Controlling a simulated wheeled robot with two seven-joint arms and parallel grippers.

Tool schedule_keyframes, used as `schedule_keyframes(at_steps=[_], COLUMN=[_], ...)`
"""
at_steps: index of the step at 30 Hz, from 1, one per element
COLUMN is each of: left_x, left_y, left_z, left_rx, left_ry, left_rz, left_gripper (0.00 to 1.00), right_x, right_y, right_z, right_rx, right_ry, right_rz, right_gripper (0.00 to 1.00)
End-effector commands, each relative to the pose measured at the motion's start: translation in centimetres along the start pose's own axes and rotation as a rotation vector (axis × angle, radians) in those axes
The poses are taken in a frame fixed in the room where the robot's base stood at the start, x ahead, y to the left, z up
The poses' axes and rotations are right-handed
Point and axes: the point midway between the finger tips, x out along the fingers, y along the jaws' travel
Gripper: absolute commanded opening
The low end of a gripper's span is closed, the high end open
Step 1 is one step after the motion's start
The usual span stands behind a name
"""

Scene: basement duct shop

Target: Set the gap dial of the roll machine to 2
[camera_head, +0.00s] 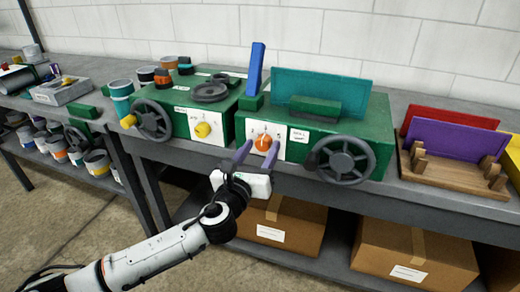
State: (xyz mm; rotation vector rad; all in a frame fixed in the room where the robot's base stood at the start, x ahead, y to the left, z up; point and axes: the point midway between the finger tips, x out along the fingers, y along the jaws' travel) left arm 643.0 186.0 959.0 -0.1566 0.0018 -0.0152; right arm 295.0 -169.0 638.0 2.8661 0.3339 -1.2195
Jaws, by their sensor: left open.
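The green roll machine (315,130) stands on the bench at centre, with a white label that seems to read ROLL. Its orange gap dial (263,142) sits on a white plate on the front face. Small marks ring the dial; its pointer seems to stand roughly upward, but the numbers are too small to read surely. My left gripper (257,152) is open in front of the plate, its two purple-grey fingers to the left and right of the dial. I cannot tell whether they touch it. My right gripper is not in view.
A dark handwheel (345,160) is right of the dial. Another green machine (180,108) with a yellow knob (202,130) and handwheel stands at left. A wooden rack (455,174) with coloured sheets is at right. Cardboard boxes (413,262) sit on the lower shelf.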

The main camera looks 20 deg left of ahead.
Motion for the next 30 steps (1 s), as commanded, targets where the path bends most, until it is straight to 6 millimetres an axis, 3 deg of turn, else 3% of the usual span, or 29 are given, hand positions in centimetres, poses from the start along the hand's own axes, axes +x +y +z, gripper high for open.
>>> schedule_keyframes(at_steps=[5,12,23,30], left_x=[-0.01,-0.03,-0.04,-0.05], left_y=[0.00,0.01,-0.01,-0.04], left_z=[0.01,0.01,0.02,0.01], left_rx=[0.000,0.000,-0.060,-0.220], left_ry=[0.000,0.000,0.001,0.005], left_rz=[0.000,0.000,0.001,0.002], left_gripper=[0.48,0.08,0.08,0.08], right_x=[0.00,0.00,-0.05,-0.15], right_y=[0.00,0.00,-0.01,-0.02], right_z=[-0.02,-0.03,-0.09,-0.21], right_rx=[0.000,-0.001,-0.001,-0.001], right_ry=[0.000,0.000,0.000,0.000], right_rz=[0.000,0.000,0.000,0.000], right_gripper=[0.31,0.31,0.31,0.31])
